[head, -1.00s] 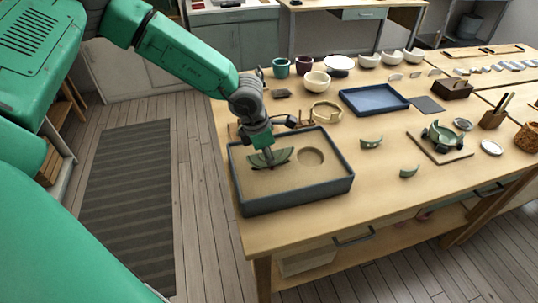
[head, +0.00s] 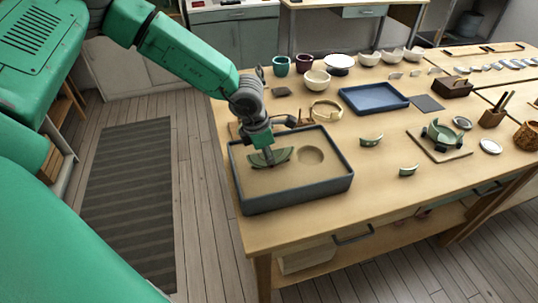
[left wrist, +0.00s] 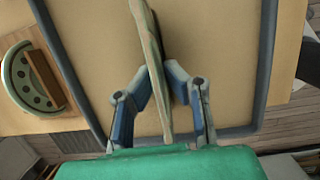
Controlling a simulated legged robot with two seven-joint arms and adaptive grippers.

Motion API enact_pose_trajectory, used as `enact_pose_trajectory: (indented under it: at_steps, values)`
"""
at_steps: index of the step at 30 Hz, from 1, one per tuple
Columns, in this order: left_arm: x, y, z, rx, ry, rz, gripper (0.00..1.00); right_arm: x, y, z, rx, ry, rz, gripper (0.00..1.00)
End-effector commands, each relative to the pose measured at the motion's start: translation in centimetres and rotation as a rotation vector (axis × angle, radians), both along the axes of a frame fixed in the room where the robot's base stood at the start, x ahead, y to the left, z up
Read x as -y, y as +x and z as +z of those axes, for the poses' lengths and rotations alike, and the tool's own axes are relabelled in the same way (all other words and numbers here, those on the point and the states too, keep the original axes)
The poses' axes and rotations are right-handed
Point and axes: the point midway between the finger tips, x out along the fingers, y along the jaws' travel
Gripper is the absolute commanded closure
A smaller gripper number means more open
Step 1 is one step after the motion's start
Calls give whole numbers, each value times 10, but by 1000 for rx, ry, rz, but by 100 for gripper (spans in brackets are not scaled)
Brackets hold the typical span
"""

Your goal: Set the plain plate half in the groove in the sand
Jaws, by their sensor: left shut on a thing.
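The plain plate half (head: 272,159) is a dark green half disc. It stands upright, flat edge up, in the left part of the grey sand tray (head: 297,199). My left gripper (head: 268,152) is shut on its upper edge from above. In the left wrist view the plate half (left wrist: 154,70) shows edge-on between the fingers (left wrist: 160,95). Its lower edge is at the sand (head: 290,179); the groove is hidden, and I cannot tell how deep the half sits. My right gripper is not in view.
A round hollow (head: 310,155) is in the sand right of the plate half. Green shards (head: 371,141) lie right of the tray, near a green bowl (head: 441,135) on a board. A blue tray (head: 374,98) and a gold-coloured ring stand (head: 325,109) are behind. The table front is clear.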

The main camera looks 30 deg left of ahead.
Motion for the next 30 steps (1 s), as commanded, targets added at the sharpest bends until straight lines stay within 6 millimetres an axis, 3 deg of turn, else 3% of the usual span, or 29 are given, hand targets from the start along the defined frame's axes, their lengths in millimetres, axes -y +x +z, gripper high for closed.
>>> enact_pose_trajectory:
  at_steps: [30]
  values:
    - [0, 0, -12, 0, 0, 0, 100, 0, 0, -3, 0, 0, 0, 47]
